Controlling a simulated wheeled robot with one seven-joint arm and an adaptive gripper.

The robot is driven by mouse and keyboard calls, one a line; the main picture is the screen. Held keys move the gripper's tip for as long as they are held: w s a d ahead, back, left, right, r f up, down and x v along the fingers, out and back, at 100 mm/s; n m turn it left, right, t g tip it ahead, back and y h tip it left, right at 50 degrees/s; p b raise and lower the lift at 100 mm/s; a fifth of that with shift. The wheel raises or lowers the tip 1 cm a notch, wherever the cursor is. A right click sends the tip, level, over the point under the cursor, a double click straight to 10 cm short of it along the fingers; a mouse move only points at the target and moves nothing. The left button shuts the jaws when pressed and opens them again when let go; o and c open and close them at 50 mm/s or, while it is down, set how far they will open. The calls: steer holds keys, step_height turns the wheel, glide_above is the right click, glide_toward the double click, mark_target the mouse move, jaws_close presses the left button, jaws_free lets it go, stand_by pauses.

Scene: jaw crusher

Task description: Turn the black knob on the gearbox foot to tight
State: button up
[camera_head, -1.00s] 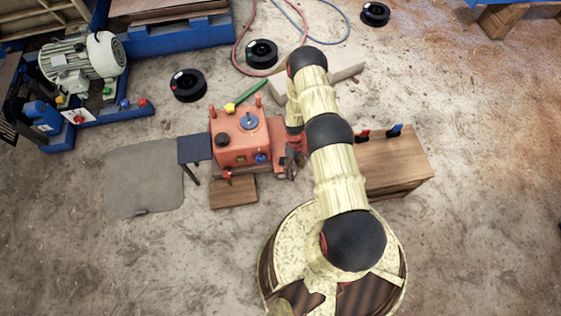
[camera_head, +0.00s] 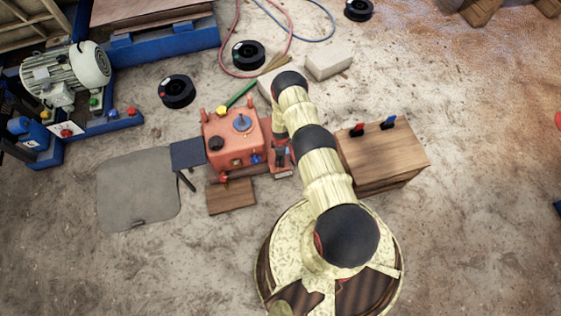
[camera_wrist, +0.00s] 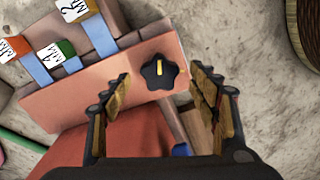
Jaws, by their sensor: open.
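The black lobed knob (camera_wrist: 159,71) with a yellow pointer line sits on the orange gearbox foot (camera_wrist: 70,93) in the wrist view. Its yellow line stands nearly upright in the picture. My gripper (camera_wrist: 160,76) is open, with one finger left of the knob and one right of it. A gap shows on each side, and the knob is not gripped. In the head view the orange gearbox (camera_head: 233,150) stands left of my arm. I cannot make out the foot knob there.
A wooden box (camera_head: 385,165) stands right of my arm. A grey mat (camera_head: 137,190) lies on the floor left of the gearbox.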

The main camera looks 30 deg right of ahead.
steer(key=shift+f+b, duration=0.6)
steer(key=shift+f, duration=1.25)
steer(key=shift+c, duration=0.4)
steer(key=c, duration=1.1)
